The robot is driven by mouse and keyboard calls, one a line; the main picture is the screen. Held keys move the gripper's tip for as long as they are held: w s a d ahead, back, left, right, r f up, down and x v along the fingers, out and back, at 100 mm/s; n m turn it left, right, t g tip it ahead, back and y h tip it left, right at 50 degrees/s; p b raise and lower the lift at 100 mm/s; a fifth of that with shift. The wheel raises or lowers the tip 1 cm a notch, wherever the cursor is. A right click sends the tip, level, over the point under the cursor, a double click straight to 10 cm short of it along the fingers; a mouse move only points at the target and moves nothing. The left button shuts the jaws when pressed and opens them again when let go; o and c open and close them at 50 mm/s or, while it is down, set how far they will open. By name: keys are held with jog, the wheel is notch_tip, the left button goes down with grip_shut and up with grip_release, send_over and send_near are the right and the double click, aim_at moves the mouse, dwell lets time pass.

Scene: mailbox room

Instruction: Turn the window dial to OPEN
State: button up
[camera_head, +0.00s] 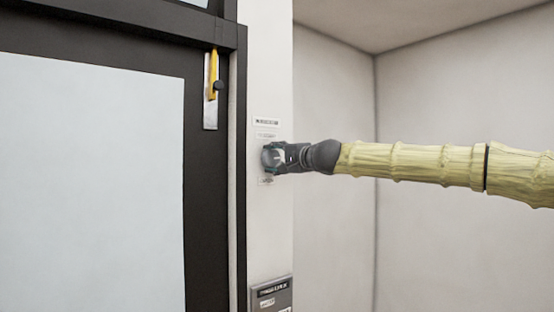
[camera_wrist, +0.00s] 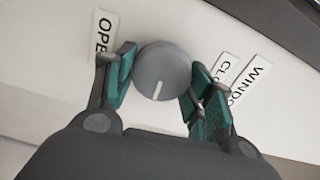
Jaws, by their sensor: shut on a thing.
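The window dial (camera_wrist: 163,66) is a round grey knob with a white pointer line. In the wrist view it sits between the two green-padded fingers of my gripper (camera_wrist: 160,82), which is shut on it. The pointer line aims toward the bottom of the wrist view, at neither label. A label starting "OPE" (camera_wrist: 103,35) is left of the dial, partly hidden by a finger. A label starting "CL" (camera_wrist: 224,70) is right of it, also partly covered. In the head view my gripper (camera_head: 272,157) is at the white wall post, largely hiding the dial.
A "WINDOW" label (camera_wrist: 252,80) is beside the dial. In the head view, a dark-framed glazed panel (camera_head: 95,180) with a yellow handle (camera_head: 213,75) stands left of the post. A grey labelled box (camera_head: 271,295) is below. Open space lies right of the post.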

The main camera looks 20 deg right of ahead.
jog(key=m, duration=0.4)
jog(key=shift+d+f+m, duration=0.1)
jog(key=shift+f+m, duration=0.05)
jog(key=shift+m, duration=0.15)
jog(key=m+b, duration=0.1)
jog(key=m, duration=0.3)
jog(key=shift+f+m, duration=0.15)
jog(key=shift+m, duration=0.15)
jog(key=m+b, duration=0.1)
jog(key=m, duration=0.3)
jog(key=shift+f+m, duration=0.1)
jog(key=shift+m, duration=0.2)
jog(key=shift+s+a+m+b, duration=0.15)
jog(key=shift+m+b, duration=0.25)
jog(key=shift+m, duration=0.65)
jog(key=shift+w+a+m+b, duration=0.1)
jog(key=shift+m+b, duration=0.3)
jog(key=shift+m, duration=0.65)
jog(key=o, duration=1)
jog(key=shift+d, duration=0.15)
